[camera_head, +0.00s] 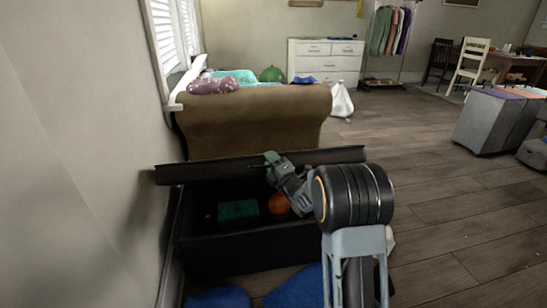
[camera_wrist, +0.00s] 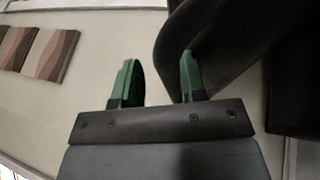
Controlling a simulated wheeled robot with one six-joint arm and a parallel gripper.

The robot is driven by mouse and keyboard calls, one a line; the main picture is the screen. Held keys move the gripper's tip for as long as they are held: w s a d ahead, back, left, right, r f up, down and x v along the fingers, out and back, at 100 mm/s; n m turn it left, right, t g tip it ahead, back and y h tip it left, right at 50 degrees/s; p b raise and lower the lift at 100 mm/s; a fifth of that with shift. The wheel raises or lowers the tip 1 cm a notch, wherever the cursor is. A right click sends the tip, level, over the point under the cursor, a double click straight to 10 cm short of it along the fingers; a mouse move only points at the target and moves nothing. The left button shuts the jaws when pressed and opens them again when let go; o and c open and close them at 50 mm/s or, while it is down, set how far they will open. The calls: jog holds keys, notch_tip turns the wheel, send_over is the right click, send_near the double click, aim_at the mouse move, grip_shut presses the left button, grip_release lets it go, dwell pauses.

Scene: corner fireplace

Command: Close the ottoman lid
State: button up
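The ottoman (camera_head: 235,250) is a dark box in the lower middle of the head view. Its lid (camera_head: 210,172) is raised, tilted up at the far side, and the inside shows. My gripper (camera_head: 271,158) is at the lid's front edge near its middle. In the wrist view my gripper (camera_wrist: 160,80) has its two green fingers apart, with a gap between them. The dark lid (camera_wrist: 225,50) lies by the right finger in the wrist view. I cannot tell whether the finger touches it.
A green box (camera_head: 238,210) and an orange ball (camera_head: 279,204) lie inside the ottoman. A brown sofa (camera_head: 255,115) stands behind it, and a wall is close on the left. Blue items (camera_head: 218,298) lie in front.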

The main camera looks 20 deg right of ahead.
jog(key=shift+w+r, duration=0.25)
jog(key=shift+r, duration=0.3)
jog(key=shift+s+d+f+b, duration=0.2)
jog(key=shift+s+f, duration=0.25)
jog(key=shift+s+d+f+b, duration=0.2)
jog(key=shift+s+f, duration=0.2)
jog(key=shift+f, duration=0.05)
jog(key=s+d+f, duration=0.4)
jog(key=s+f, duration=0.4)
jog(key=s, duration=0.1)
jog(key=shift+f, duration=0.35)
jog(key=shift+s+d, duration=0.1)
dwell(0.7)
